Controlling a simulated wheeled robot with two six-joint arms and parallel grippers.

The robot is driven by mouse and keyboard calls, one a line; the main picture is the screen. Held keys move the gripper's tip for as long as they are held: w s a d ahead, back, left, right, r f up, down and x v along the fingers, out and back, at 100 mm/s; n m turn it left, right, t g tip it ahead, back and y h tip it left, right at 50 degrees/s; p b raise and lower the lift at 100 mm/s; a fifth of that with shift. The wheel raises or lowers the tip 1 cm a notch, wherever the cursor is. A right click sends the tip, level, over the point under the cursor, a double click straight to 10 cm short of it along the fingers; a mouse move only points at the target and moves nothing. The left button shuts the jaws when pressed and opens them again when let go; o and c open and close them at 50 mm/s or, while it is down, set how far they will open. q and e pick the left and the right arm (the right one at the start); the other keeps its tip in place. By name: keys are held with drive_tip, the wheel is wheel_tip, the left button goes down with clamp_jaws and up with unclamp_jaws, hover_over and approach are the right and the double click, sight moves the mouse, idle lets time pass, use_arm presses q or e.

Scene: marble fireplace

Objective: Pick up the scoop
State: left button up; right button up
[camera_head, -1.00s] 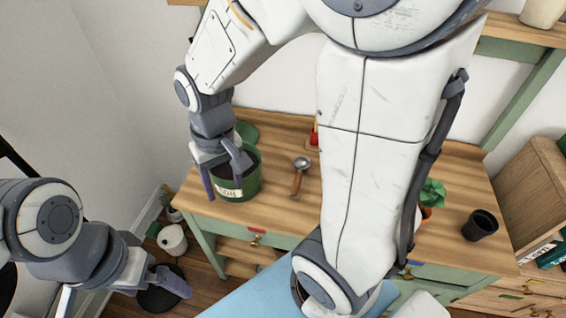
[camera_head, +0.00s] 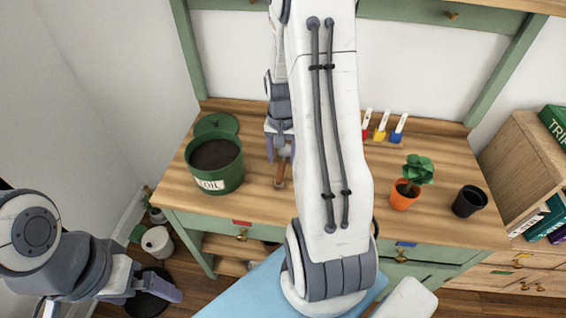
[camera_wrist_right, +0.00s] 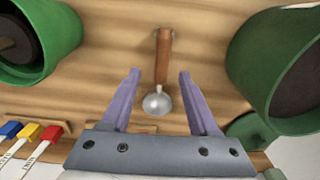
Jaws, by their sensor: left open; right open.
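The scoop lies on the wooden tabletop; its wooden handle (camera_head: 281,172) shows below my right gripper (camera_head: 279,152) in the head view. In the right wrist view, its round metal bowl (camera_wrist_right: 157,102) and brown handle (camera_wrist_right: 164,55) are seen from above. My right gripper is open, with its two purple fingers (camera_wrist_right: 160,73) on either side of the scoop in that view; no contact is visible. In the head view most of the bowl is hidden behind the gripper. My left gripper (camera_head: 112,304) is open and empty at the lower left, away from the table.
A green soil pot (camera_head: 216,188) stands left of the scoop, with a green lid (camera_head: 216,124) behind it. Red, yellow and blue tags (camera_head: 382,130) stand to the right. A plant in an orange pot (camera_head: 404,196) and a black pot (camera_head: 469,202) are further right.

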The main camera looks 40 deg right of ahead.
sight(281, 168)
wheel_tip(281, 168, down, 5)
drive_tip(key=shift+a, duration=0.15)
clamp_jaws()
wheel_tip(281, 168, up, 10)
drive_tip(key=shift+r+p, duration=0.1)
drive_tip(key=shift+p, duration=0.2)
idle(0.4)
